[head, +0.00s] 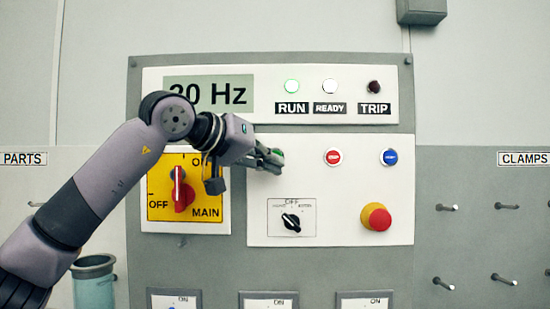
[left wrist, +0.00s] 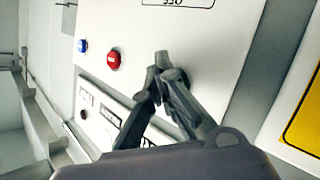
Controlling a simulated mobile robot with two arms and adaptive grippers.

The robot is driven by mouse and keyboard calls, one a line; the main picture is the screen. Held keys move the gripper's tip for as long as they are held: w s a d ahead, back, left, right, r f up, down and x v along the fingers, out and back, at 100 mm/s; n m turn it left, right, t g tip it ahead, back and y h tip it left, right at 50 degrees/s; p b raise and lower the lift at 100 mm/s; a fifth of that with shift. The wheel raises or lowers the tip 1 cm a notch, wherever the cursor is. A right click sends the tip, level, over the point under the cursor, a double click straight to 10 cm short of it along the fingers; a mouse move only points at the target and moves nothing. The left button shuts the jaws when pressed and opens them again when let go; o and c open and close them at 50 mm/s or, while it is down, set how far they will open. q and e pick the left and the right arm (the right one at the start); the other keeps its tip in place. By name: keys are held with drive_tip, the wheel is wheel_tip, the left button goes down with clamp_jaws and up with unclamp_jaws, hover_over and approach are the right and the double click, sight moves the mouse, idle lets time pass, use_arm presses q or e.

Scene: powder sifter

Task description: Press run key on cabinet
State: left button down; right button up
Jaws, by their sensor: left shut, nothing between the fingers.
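The grey cabinet (head: 270,275) fills the middle of the head view. Its run key, a green button (head: 277,153), shows only as a green sliver behind my left fingertips. My left gripper (head: 272,160) is shut and empty, its tips at the green button; I cannot tell whether they touch it. In the left wrist view the shut fingertips (left wrist: 161,60) lie over the white panel and the green button is hidden. My right gripper is not in view.
A red button (head: 333,157), a blue button (head: 389,157), a red emergency stop knob (head: 376,217) and a black selector (head: 291,222) share the panel. The yellow main switch (head: 182,190) sits behind my left wrist. Pegs (head: 447,207) stick out at the right.

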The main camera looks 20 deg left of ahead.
use_arm(q)
drive_tip(key=shift+s+d+b, duration=0.15)
drive_tip(key=shift+s+b, duration=0.15)
drive_tip(key=shift+s, duration=0.45)
drive_tip(key=s+b, duration=0.1)
drive_tip(key=s, duration=0.1)
drive_tip(key=s+d, duration=0.1)
drive_tip(key=s, duration=0.1)
drive_tip(key=shift+s+d+b, duration=0.2)
drive_tip(key=shift+s+b, duration=0.15)
idle(0.5)
